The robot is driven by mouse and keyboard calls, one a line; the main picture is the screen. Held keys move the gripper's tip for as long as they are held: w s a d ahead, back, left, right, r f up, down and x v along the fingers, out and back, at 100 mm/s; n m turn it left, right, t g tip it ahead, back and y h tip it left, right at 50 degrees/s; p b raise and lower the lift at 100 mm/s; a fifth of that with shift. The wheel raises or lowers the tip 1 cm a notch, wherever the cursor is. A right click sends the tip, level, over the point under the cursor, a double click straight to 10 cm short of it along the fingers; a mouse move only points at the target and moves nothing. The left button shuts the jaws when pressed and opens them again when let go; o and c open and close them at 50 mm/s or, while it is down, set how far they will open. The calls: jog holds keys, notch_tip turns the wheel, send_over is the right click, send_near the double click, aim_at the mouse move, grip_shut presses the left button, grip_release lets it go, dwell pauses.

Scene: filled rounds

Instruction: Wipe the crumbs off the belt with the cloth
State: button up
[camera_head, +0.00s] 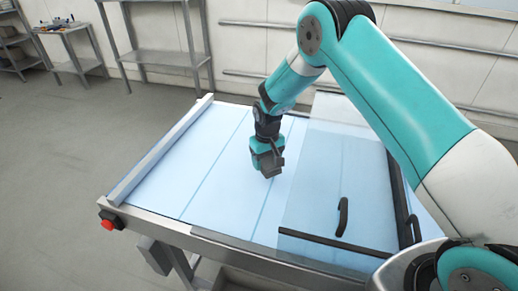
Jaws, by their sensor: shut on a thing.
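The belt (215,155) is a pale blue surface with thin darker cross lines, on a metal frame in the middle of the view. My gripper (270,174) points down at the belt's middle, low over it or touching it; I cannot tell which. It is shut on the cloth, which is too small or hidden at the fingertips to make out. No crumbs can be made out on the belt from here. My gripper and arm hide part of the belt behind them.
A clear guard panel (325,195) with a black handle (342,217) and dark edges covers the belt's right part. A metal rail (160,150) runs along the left edge. A red button (108,224) sits at the front left corner. The belt's left part is open.

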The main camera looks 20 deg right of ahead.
jog(key=shift+r+p, duration=0.5)
jog(key=shift+r, duration=0.8)
